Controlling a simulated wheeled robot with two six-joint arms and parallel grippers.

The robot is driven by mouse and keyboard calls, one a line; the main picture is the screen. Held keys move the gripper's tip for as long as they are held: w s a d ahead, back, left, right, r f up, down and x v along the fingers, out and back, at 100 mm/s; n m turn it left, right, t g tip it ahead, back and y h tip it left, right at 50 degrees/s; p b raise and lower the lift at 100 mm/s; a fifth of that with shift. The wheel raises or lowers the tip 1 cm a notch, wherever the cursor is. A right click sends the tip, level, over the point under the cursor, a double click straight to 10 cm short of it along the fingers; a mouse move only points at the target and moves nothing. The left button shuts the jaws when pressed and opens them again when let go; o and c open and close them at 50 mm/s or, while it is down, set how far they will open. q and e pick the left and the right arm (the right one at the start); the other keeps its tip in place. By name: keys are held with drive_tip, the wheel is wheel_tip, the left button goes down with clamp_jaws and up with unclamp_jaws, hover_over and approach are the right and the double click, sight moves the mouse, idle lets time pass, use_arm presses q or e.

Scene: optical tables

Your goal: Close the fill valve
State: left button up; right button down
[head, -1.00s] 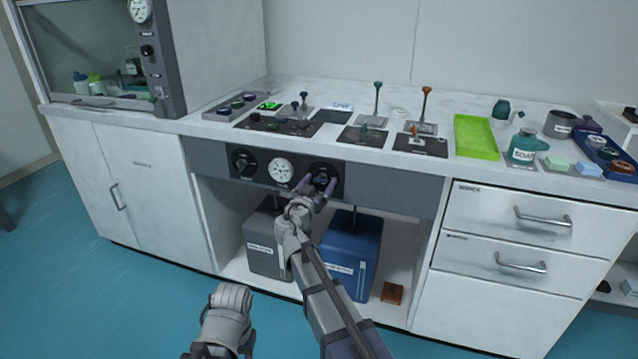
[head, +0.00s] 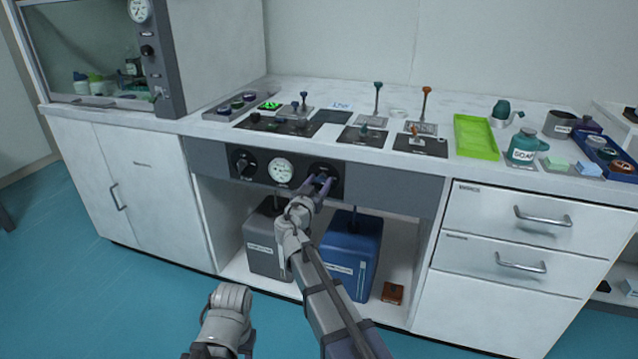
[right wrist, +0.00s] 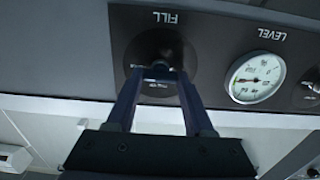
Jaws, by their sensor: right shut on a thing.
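The fill valve is a dark round knob (head: 324,168) at the right end of the black panel under the bench top. In the right wrist view the valve (right wrist: 146,49) is beside an upside-down FILL label. My right gripper (head: 324,180) is at the valve; its fingers (right wrist: 161,74) are shut on the valve's handle, which they partly hide. Part of my left arm shows low in the head view, but its gripper is not visible.
A LEVEL gauge (head: 281,170) sits next to the valve, with another knob (head: 243,163) left of it. A grey tank (head: 268,250) and a blue tank (head: 350,255) stand on the open shelf below. Drawers (head: 520,230) flank the opening on the right.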

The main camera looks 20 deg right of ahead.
drive_tip(key=shift+n, duration=0.4)
drive_tip(key=n, duration=0.3)
drive_tip(key=shift+n, duration=0.4)
drive_tip(key=n, duration=0.4)
drive_tip(key=shift+a+n, duration=0.1)
drive_tip(key=shift+n, duration=0.2)
drive_tip(key=n, duration=0.4)
drive_tip(key=shift+w+f, duration=0.1)
drive_tip(key=shift+n, duration=2.2)
drive_tip(key=shift+a+n, duration=0.1)
drive_tip(key=shift+n, duration=0.2)
drive_tip(key=shift+c, duration=1.4)
unclamp_jaws()
